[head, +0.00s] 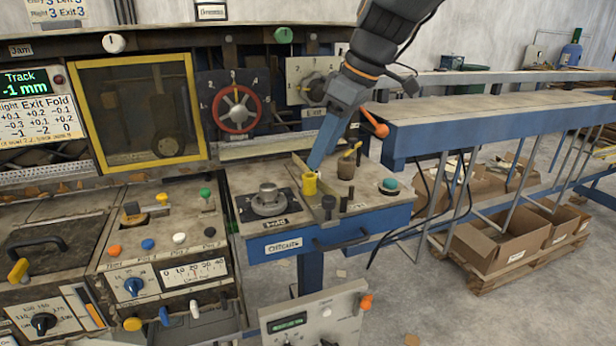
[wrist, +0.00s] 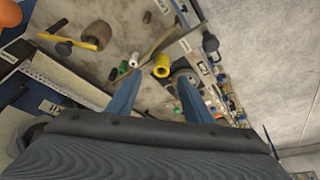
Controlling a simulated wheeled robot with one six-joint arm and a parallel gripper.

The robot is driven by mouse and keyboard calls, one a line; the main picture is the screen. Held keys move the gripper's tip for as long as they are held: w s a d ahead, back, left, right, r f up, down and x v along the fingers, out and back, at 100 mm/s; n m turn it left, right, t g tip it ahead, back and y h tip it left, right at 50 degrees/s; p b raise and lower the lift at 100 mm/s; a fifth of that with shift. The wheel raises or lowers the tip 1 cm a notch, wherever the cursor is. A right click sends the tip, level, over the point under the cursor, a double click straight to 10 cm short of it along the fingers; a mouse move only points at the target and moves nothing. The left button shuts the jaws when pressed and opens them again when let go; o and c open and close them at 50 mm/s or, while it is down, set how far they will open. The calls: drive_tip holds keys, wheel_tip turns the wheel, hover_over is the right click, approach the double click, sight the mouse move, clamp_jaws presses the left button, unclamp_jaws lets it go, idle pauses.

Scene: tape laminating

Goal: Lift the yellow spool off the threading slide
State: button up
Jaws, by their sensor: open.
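The yellow spool (head: 309,184) stands on the worn top of the blue cabinet, beside a raised diagonal bar (head: 326,190) that may be the threading slide; I cannot tell for sure. The yellow spool (wrist: 162,67) also shows in the wrist view, just beyond my fingertips. My gripper (head: 316,166) reaches down from above, its blue fingers close to the spool. In the wrist view the two fingers of my gripper (wrist: 157,86) are spread apart with nothing between them. The spool's contact with the surface below is not clear.

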sight(310, 175)
drive_tip(key=p+x, duration=0.1)
drive_tip(key=x, duration=0.2)
drive_tip(key=p+x, duration=0.2)
drive_tip(key=x, duration=0.2)
drive_tip(key=shift+s+a+r, duration=0.1)
drive_tip(key=shift+s+a, duration=0.05)
drive_tip(key=shift+a, duration=0.05)
drive_tip(key=shift+f, duration=0.4)
drive_tip(key=c, duration=1.1)
drive_tip(key=shift+r, duration=0.1)
wheel_tip(310, 175, up, 28)
drive_tip(key=b, duration=0.5)
drive_tip(key=shift+b, duration=0.4)
